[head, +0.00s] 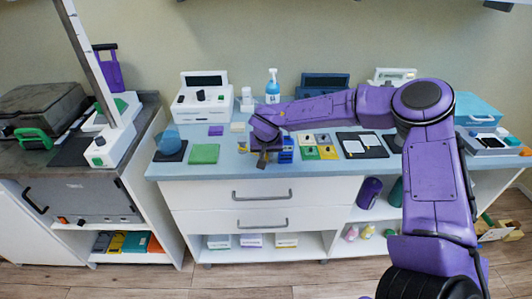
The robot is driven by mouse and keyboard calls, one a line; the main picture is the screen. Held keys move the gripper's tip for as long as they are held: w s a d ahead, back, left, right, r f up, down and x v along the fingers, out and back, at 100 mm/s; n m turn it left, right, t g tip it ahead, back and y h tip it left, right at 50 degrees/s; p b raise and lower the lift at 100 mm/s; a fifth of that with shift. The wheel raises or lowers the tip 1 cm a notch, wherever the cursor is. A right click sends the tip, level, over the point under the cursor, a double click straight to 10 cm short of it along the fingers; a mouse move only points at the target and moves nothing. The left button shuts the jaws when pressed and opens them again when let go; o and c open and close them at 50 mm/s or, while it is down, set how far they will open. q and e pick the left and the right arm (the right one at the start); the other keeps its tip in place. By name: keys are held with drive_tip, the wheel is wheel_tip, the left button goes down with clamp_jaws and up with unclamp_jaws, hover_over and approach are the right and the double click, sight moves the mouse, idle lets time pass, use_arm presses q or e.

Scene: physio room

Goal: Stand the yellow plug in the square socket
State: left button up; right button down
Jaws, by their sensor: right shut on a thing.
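My right gripper (262,161) is low over the front of the blue-grey counter, its arm reaching in from the right. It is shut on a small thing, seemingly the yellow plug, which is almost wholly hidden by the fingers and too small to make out. To its right is a group of coloured tiles with dark marks like sockets: a green tile (309,153) and a yellow tile (327,153) in front, paler ones behind. I cannot tell which is the square socket. The gripper is apart from these tiles. My left gripper is not in view.
A blue block (286,151) stands close to the gripper's right. A green pad (204,154) lies to the left, and a black-framed board (362,145) to the right. A white device (202,100) and a blue pump bottle (272,88) stand behind.

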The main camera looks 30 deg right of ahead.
drive_tip(key=shift+f, duration=0.1)
idle(0.3)
drive_tip(key=c, duration=0.5)
unclamp_jaws()
drive_tip(key=shift+c, duration=0.2)
wheel_tip(320, 180, up, 7)
drive_tip(key=p, duration=0.9)
